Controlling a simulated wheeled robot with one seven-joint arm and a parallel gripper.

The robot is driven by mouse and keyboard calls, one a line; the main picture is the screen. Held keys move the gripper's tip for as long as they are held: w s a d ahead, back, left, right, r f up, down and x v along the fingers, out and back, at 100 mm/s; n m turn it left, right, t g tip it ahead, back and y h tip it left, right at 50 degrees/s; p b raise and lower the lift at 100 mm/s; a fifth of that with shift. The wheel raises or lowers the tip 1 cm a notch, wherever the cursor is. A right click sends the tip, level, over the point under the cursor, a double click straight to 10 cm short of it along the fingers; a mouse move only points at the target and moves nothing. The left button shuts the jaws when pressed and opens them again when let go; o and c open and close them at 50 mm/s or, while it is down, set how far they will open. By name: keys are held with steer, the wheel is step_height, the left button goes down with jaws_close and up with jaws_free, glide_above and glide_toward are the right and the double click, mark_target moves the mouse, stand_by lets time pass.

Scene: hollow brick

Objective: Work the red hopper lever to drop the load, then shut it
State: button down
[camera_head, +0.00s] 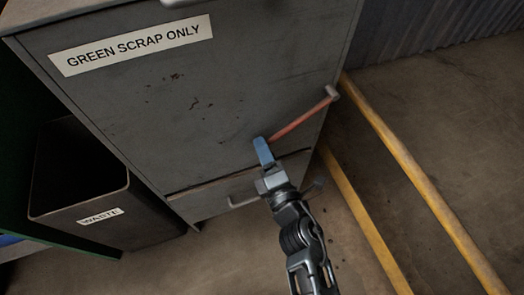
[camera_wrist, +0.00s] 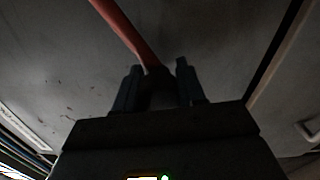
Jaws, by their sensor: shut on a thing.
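The red lever (camera_head: 303,117) slants across the lower right front of the grey hopper (camera_head: 150,100). Its upper right end meets a pale grey knob or pivot at the hopper's edge. My gripper (camera_head: 262,143) is at the lever's lower left end, shut on it. In the wrist view, the red lever (camera_wrist: 128,32) comes down from the top, and its dark end sits between the two fingers of my gripper (camera_wrist: 158,72). The fingers hide part of that end. The load and the hopper's inside are not visible.
A sign (camera_head: 130,45) on the hopper reads "GREEN SCRAP ONLY". A lower panel with a handle (camera_head: 243,201) lies below a dark seam, close to my gripper. A dark bin labelled "WASTE" (camera_head: 75,170) stands left. Yellow bars (camera_head: 425,185) cross the floor at right.

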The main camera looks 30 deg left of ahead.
steer(key=shift+s+a+f, duration=0.1)
steer(key=shift+s+f, duration=0.1)
steer(key=c, duration=1)
jaws_free()
steer(key=shift+c, duration=0.2)
steer(key=o, duration=0.4)
steer(key=shift+w+r, duration=0.1)
steer(key=shift+w, duration=0.05)
steer(key=shift+p+v, duration=0.85)
steer(key=shift+v, duration=3.1)
